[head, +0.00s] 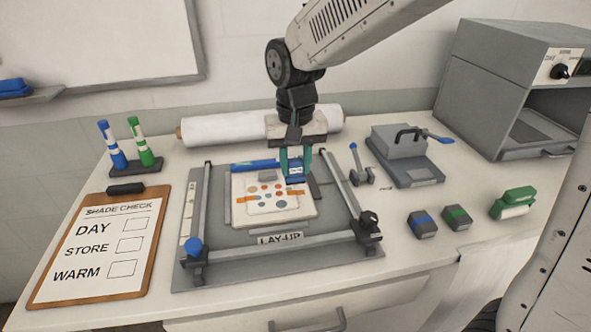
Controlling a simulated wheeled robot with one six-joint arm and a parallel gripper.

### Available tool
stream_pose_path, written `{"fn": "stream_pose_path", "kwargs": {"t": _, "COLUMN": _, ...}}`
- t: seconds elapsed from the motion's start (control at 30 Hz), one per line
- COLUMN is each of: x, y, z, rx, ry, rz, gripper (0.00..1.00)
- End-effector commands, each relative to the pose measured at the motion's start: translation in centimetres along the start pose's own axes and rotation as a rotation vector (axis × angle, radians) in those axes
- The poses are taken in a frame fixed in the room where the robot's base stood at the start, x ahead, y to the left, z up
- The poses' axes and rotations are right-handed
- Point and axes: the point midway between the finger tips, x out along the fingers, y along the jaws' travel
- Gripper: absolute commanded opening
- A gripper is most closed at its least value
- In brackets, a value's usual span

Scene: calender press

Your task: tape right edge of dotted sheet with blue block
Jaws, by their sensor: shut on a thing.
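The dotted sheet (268,190), white with orange, red and blue dots, lies on a pale stack in the lay-up frame. An orange band shows at both sides of it. My gripper (296,172), with teal fingers, points down at the sheet's upper right corner. It is shut on a blue block (295,178), partly hidden by the fingers. The block is at the sheet's right edge; I cannot tell whether it touches.
The lay-up frame (225,256) has raised rails around the sheet. Blue-striped (423,224) and green-striped (456,218) grey blocks and a green dispenser (513,203) stand right. A press (405,155) stands behind them. A clipboard (97,247) lies left.

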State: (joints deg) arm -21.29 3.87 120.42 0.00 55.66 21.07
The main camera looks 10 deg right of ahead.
Motion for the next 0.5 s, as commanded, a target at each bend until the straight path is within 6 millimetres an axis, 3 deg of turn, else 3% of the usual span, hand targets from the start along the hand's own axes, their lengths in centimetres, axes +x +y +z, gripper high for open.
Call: {"fn": "stream_pose_path", "kwargs": {"t": 0.5, "x": -4.2, "y": 0.0, "z": 0.0, "rx": 0.0, "ry": 0.001, "rz": -0.001, "gripper": 0.12}}
